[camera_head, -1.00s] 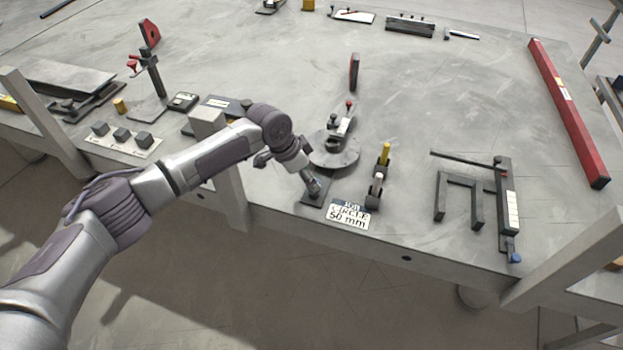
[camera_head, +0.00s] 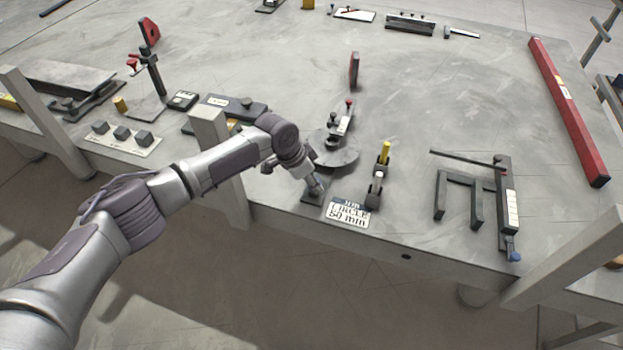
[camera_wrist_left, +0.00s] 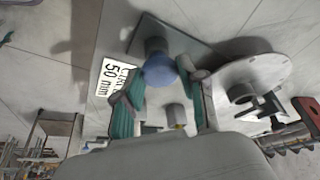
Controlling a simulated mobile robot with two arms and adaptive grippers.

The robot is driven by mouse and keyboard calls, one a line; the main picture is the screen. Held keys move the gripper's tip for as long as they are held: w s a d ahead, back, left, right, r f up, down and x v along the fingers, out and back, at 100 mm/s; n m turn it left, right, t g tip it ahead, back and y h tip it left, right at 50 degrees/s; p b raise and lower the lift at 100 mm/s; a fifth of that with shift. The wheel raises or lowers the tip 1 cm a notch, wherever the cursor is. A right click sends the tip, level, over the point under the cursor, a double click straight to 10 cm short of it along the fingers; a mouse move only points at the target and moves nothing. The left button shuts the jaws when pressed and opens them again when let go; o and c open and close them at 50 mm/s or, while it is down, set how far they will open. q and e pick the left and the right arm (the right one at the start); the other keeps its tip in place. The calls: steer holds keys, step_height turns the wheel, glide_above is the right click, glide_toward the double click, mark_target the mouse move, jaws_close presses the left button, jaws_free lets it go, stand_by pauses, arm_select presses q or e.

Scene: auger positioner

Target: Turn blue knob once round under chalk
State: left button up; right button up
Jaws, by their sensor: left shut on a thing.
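The blue knob (camera_wrist_left: 160,70) sits on a dark base plate (camera_wrist_left: 195,45) in the left wrist view, between my left gripper's teal-padded fingers. My left gripper (camera_head: 316,187) is shut on it at the table's front edge; in the head view the gripper mostly hides the knob. A grey round disc (camera_head: 345,160) lies just behind the gripper, and it also shows at the right in the left wrist view (camera_wrist_left: 270,75). An arm with a red-topped screw (camera_head: 348,103) reaches over the disc. I cannot make out the chalk or any mark on the disc. My right gripper is not in view.
A "CIRCLE 50 mm" card (camera_head: 348,214) lies right of the gripper. A black holder with a yellow piece (camera_head: 385,152) stands close to the right. A dark frame fixture (camera_head: 460,185) and a red bar (camera_head: 567,110) are farther right. The table's middle back is clear.

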arm_select(q)
steer(key=shift+s+r+n+p, duration=0.1)
steer(key=shift+r+n+p, duration=0.1)
steer(key=shift+n+p, duration=0.7)
steer(key=n+t+y+p, duration=0.1)
steer(key=n+p, duration=0.2)
steer(key=p, duration=0.1)
steer(key=shift+s+d, duration=0.1)
steer(key=shift+d, duration=0.05)
steer(key=shift+n+t+y+p, duration=0.4)
steer(key=shift+n+p, duration=0.4)
steer(key=shift+p, duration=0.15)
steer(key=shift+d+n+y+p, duration=0.15)
steer(key=shift+n+y+p, duration=0.15)
steer(key=shift+n+p, duration=0.5)
steer(key=shift+f+n+y, duration=0.1)
steer(key=shift+n+y, duration=0.2)
steer(key=shift+n, duration=0.8)
steer(key=shift+f+n+t+y+p, duration=0.1)
steer(key=shift+n+t+y+p, duration=0.45)
steer(key=shift+n, duration=1.25)
steer(key=shift+y, duration=0.25)
steer(key=o, duration=1.1)
steer(key=shift+g, duration=0.25)
